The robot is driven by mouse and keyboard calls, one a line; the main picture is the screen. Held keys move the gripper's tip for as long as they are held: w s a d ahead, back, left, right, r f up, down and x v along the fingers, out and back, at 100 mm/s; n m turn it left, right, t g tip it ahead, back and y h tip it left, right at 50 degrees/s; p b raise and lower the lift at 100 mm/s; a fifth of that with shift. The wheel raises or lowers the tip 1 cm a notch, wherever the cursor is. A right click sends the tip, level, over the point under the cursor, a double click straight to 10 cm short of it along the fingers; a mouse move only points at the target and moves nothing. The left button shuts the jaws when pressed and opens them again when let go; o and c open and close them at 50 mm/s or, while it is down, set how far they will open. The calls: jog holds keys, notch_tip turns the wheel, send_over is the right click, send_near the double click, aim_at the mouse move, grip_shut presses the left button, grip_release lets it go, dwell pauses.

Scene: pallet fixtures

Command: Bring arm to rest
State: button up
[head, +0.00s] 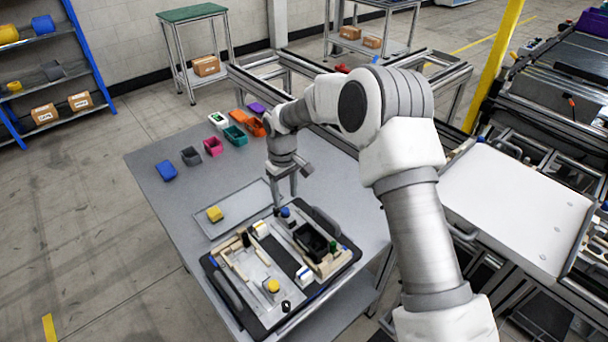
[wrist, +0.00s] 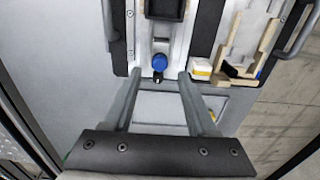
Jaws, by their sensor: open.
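My arm reaches out over the grey table (head: 150,172) in the head view. My gripper (head: 285,205) points down near the far edge of the black pallet fixture (head: 215,275). In the wrist view my gripper (wrist: 158,78) is open, with its two fingers apart. A blue round knob (wrist: 159,62) shows between and just beyond the fingertips; I cannot tell its height gap from them. Nothing is held between the fingers. A yellow part (head: 214,214) lies on a shallow grey tray (head: 205,234) beside the fixture. Another yellow part (head: 272,286) sits on the fixture.
Several small coloured bins, among them a pink one (head: 213,146), stand along the table's far side. A blue piece (head: 166,171) lies at its left. A white-topped cart (head: 520,205) stands at right. A blue shelf (head: 80,50) and a green-topped table (head: 192,12) stand behind.

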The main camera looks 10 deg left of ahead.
jog(key=s+d+r+m+t, duration=0.15)
jog(key=s+d+r, duration=0.25)
jog(key=d+r, duration=0.55)
jog(key=s+d+r+m+t, duration=0.1)
jog(key=s+d+r+m, duration=0.35)
jog(key=r, duration=0.85)
jog(key=s+d+r+m+t, duration=0.1)
jog(key=s+d+r, duration=0.1)
jog(key=s+d, duration=0.4)
jog(key=s+d+r+m+t, duration=0.2)
jog(key=s+d, duration=0.5)
jog(key=s, duration=0.8)
jog(key=shift+r+m, duration=0.25)
jog(key=shift+m, duration=0.05)
jog(key=shift+d, duration=0.1)
